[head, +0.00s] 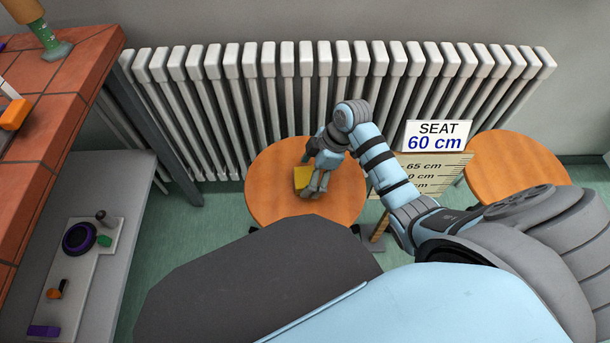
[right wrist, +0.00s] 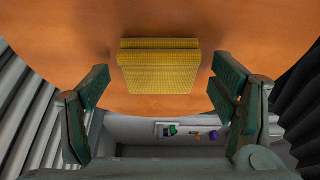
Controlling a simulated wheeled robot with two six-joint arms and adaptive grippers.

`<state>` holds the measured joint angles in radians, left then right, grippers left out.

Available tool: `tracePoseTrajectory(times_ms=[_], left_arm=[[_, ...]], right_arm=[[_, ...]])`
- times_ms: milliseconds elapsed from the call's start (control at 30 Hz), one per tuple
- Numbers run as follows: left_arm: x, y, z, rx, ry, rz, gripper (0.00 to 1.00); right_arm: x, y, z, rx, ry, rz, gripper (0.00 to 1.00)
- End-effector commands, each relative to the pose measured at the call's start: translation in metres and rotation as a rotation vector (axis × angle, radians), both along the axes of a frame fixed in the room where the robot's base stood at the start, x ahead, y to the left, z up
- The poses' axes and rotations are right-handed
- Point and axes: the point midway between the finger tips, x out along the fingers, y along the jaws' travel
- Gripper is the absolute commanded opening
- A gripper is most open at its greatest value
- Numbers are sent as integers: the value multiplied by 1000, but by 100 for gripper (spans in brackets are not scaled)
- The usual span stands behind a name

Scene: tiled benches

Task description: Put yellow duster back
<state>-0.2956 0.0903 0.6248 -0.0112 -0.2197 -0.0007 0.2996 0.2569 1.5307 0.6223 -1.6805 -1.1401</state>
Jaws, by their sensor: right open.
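The yellow duster (head: 301,178) lies on the round wooden stool seat (head: 265,200) in front of the radiator. It shows as a folded yellow block (right wrist: 160,68) in the right wrist view, lying on the orange-brown seat (right wrist: 50,25). My right gripper (head: 313,186) is over the stool, right at the duster and partly in front of it. In the right wrist view its two fingers (right wrist: 160,92) are spread wide, one on each side of the duster, with nothing between them touching. My left gripper is not in view.
A white radiator (head: 300,90) runs behind the stool. A sign reading SEAT 60 cm (head: 437,135) stands beside a second round stool (head: 515,168). At left are a tiled bench (head: 60,130) and a lower grey shelf (head: 125,215) with a pale board (head: 82,275) carrying small items.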

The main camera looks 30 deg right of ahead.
Motion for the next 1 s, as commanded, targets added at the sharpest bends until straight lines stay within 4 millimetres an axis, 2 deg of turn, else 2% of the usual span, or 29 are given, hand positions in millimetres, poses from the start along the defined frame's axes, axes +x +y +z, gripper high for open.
tracePoseTrajectory(times_ms=[33,100,300,500,633,867,933,1000], left_arm=[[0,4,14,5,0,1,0],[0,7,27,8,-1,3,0],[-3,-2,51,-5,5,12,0],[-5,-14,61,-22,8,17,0],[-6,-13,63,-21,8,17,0],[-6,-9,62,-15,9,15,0],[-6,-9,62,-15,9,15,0],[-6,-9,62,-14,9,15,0]], right_arm=[[0,-5,19,-3,-4,-1,79],[-3,-12,39,-4,-4,-1,79],[-10,-33,92,-4,-4,0,79],[-16,-46,123,-2,-3,0,79],[-17,-48,129,0,-2,-1,79],[-19,-48,127,-2,1,-5,79],[-27,-44,117,-15,14,-42,79],[-45,-37,99,-41,34,-128,79]])
